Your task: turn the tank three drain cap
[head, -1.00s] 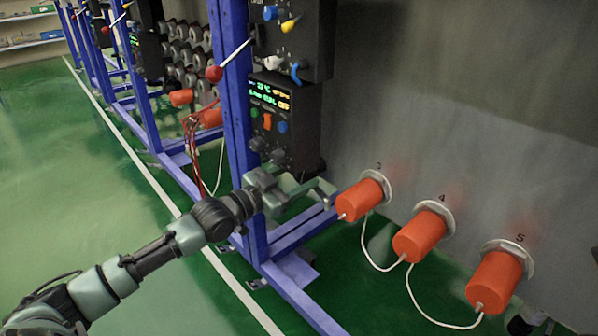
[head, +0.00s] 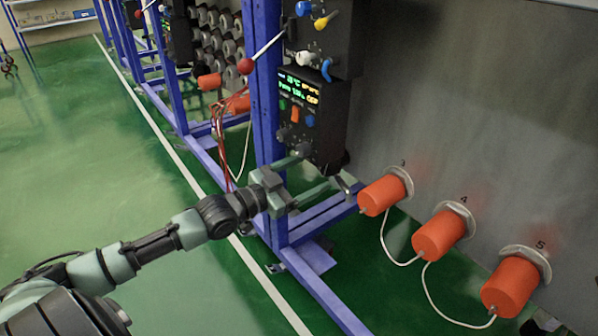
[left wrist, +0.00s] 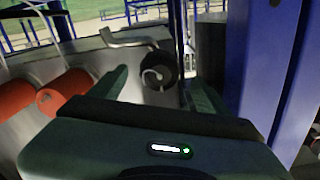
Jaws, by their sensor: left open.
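The tank three drain cap is the orange cylinder (head: 380,195) under the label 3 on the grey wall in the head view. It sits in a pale ring, with a white cord hanging from it. My left gripper (head: 322,169) is open and empty, to the left of this cap and apart from it, below the control box. In the left wrist view, my two fingers (left wrist: 158,92) are spread, with a dark round part and a bent metal handle beyond them. Orange caps show at that view's left; their numbers cannot be read. My right gripper is not in view.
Caps four (head: 438,234) and five (head: 510,286) sit to the right along the wall, joined by white cords. A blue frame (head: 268,90) carries the control box (head: 313,110) close above my gripper. A red-knobbed lever (head: 246,66) sticks out. The green floor at left is clear.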

